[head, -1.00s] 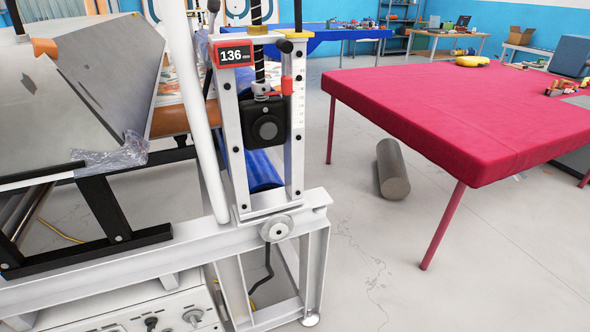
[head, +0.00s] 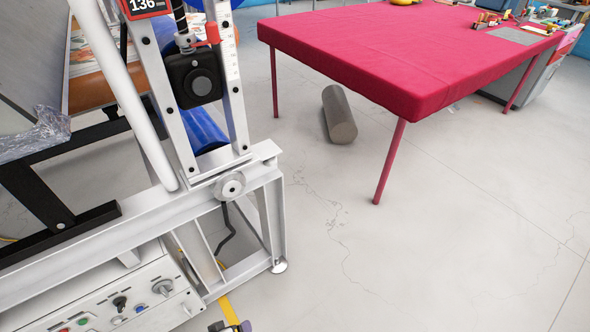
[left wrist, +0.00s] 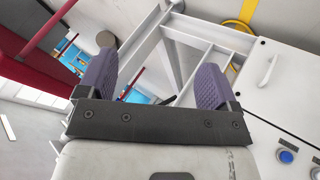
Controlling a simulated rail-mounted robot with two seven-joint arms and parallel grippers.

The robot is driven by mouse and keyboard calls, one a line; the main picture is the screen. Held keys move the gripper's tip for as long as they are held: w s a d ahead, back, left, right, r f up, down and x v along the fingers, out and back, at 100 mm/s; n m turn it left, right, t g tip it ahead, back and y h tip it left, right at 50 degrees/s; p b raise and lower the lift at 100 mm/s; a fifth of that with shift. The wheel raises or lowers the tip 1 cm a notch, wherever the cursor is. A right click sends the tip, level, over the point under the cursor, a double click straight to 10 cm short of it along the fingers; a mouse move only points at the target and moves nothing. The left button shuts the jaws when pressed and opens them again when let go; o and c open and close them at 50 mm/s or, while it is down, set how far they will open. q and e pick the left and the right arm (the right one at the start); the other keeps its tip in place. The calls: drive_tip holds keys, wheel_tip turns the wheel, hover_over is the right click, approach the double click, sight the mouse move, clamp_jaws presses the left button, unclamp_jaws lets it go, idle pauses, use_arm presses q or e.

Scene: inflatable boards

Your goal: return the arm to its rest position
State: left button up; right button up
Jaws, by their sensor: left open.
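My left gripper (left wrist: 153,78) shows in the left wrist view, its two purple ribbed fingers spread apart with nothing between them. Beyond the fingers is the white machine frame (left wrist: 215,42). In the head view only a small dark tip, probably of my left gripper (head: 230,327), shows at the bottom edge, beside the machine's foot end. The rest of the left arm is out of the head view. My right gripper is in neither view.
The white machine frame (head: 130,232) with its control box (head: 140,300) fills the left. A red-covered table (head: 400,50) stands at the back right, with a grey roll (head: 339,115) on the floor near it. The floor (head: 430,260) at the right is open.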

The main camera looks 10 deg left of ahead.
use_arm(q)
drive_tip(key=s+d+r+m+g+y+p, duration=0.1)
drive_tip(key=s+r+m+p, duration=0.2)
drive_tip(key=s+r+p, duration=0.65)
drive_tip(key=s+r+m+g+y+p, duration=0.15)
drive_tip(key=r+p, duration=0.35)
drive_tip(key=r, duration=1)
drive_tip(key=s+d+r+m+g+p, duration=0.1)
drive_tip(key=s+r+m+g+p, duration=0.15)
drive_tip(key=s+r+p, duration=0.75)
drive_tip(key=w+r+p, duration=0.2)
drive_tip(key=r+p, duration=1.4)
drive_tip(key=r, duration=0.3)
drive_tip(key=w+r+p, duration=0.2)
drive_tip(key=r+p, duration=1.5)
drive_tip(key=r, duration=0.2)
drive_tip(key=shift+w+r+m+t, duration=0.25)
drive_tip(key=shift+m+t, duration=0.05)
drive_tip(key=shift+t, duration=0.1)
drive_tip(key=shift+c, duration=0.3)
